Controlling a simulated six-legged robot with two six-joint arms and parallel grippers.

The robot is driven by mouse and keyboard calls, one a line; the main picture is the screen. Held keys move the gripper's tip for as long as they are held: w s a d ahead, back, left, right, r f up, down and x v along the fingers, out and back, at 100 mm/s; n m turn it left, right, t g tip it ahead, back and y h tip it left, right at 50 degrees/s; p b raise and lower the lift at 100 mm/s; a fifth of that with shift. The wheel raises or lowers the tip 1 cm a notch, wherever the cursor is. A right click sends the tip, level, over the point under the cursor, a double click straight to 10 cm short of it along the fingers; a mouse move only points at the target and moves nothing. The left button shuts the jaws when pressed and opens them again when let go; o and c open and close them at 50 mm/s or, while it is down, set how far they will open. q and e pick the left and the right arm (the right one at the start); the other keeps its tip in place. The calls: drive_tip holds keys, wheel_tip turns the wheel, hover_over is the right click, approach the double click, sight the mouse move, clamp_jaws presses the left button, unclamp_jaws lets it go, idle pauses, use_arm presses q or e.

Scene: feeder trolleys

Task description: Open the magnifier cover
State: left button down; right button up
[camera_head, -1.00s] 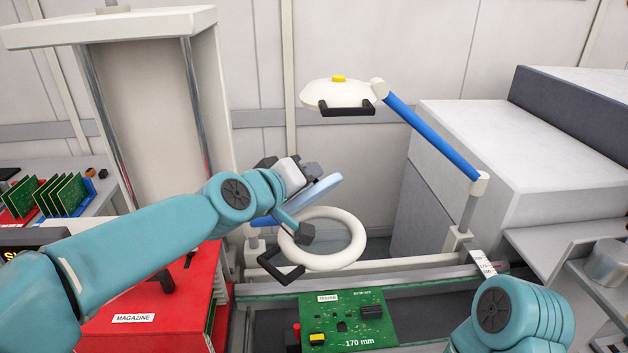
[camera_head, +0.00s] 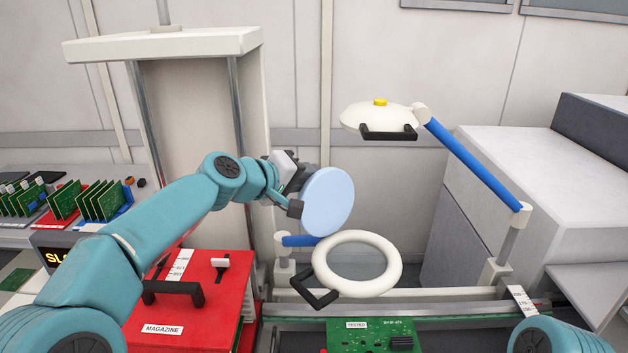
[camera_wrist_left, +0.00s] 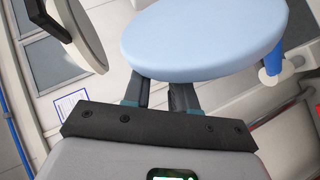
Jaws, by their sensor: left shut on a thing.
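The magnifier is a white ring (camera_head: 392,265) with a black handle (camera_head: 312,290) and a blue arm (camera_head: 299,240), beyond the green board. Its cover, a light blue disc (camera_head: 330,203), stands steeply tilted above the ring's back left, its face toward the head camera. The ring's opening is uncovered. My left gripper (camera_head: 301,190) is shut on the cover at its left side. In the left wrist view the cover (camera_wrist_left: 205,38) spans the top, and the fingers (camera_wrist_left: 165,93) reach its near edge; their tips are hidden. My right gripper is out of view.
A white lamp (camera_head: 378,115) on a blue arm hangs at the right. A red magazine (camera_head: 215,300) with a black handle stands below my left arm. A green board (camera_head: 370,335) lies in front of the ring. A large grey box (camera_head: 500,180) fills the right.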

use_arm(q)
drive_tip(key=shift+w+a+f, duration=0.25)
drive_tip(key=shift+w+f, duration=0.1)
drive_tip(key=shift+f, duration=0.35)
drive_tip(key=shift+w+a+f, duration=0.1)
drive_tip(key=shift+f, duration=0.2)
drive_tip(key=c, duration=0.9)
unclamp_jaws()
drive_tip(key=shift+r, duration=0.2)
